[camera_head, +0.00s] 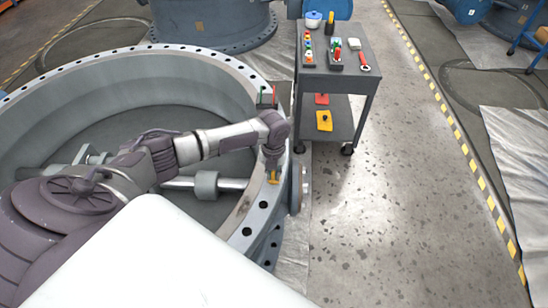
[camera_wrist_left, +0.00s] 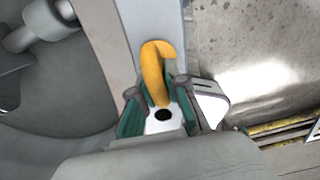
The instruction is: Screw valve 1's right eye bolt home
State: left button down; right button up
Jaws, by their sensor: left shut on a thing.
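The yellow eye bolt (camera_head: 273,178) stands at the right side of the rim of the large grey valve (camera_head: 245,208). My left gripper (camera_head: 272,168) comes down on it from above and is shut on it. In the left wrist view the curved yellow eye of the bolt (camera_wrist_left: 158,68) shows between the two dark and green fingers of my left gripper (camera_wrist_left: 162,106). The bolt's lower end and thread are hidden, so I cannot tell how deep it sits. A dark round hole (camera_wrist_left: 163,115) shows on a pale surface between the fingers. My right gripper is not in view.
A dark cart (camera_head: 337,45) stands behind the rim on the right, with small tools and coloured parts on top. A shaft with a grey collar (camera_head: 206,185) crosses the valve's inside. The floor (camera_head: 400,210) right of the valve is clear up to the yellow-black line.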

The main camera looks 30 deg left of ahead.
pick_arm(q)
jog(key=shift+m, duration=0.5)
jog(key=c, duration=1.2)
grip_release()
notch_tip(320, 180, up, 12)
jog(key=shift+r, duration=0.1)
jog(key=shift+s, duration=0.1)
